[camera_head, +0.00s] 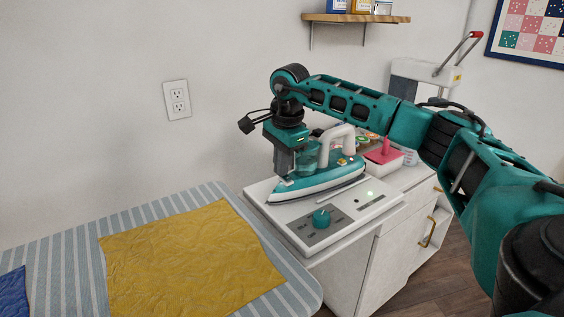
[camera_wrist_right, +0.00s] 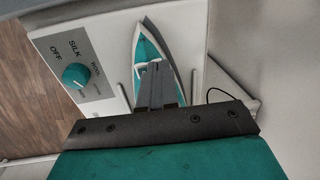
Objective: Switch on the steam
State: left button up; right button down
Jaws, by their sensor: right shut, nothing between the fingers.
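A teal and white iron (camera_head: 320,182) lies on a white station (camera_head: 388,206), its tip pointing to the lower left. It also shows in the right wrist view (camera_wrist_right: 150,46). A teal dial (camera_head: 321,217) sits on a grey panel at the station's front. In the wrist view the dial (camera_wrist_right: 75,76) has labels including OFF, SILK and WOOL. My right gripper (camera_head: 284,172) points down over or just behind the iron's front part. Its fingers (camera_wrist_right: 155,66) are shut and empty; whether they touch the iron I cannot tell. My left gripper is out of view.
A striped ironing board (camera_head: 60,245) with a yellow cloth (camera_head: 185,262) lies at the left. A tray with a pink item (camera_head: 384,152) stands behind the station, partly hidden by my right arm. A wall outlet (camera_head: 177,99) is behind.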

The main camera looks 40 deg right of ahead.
jog(key=shift+f, duration=0.1)
jog(key=shift+s, duration=0.15)
jog(key=shift+s, duration=0.65)
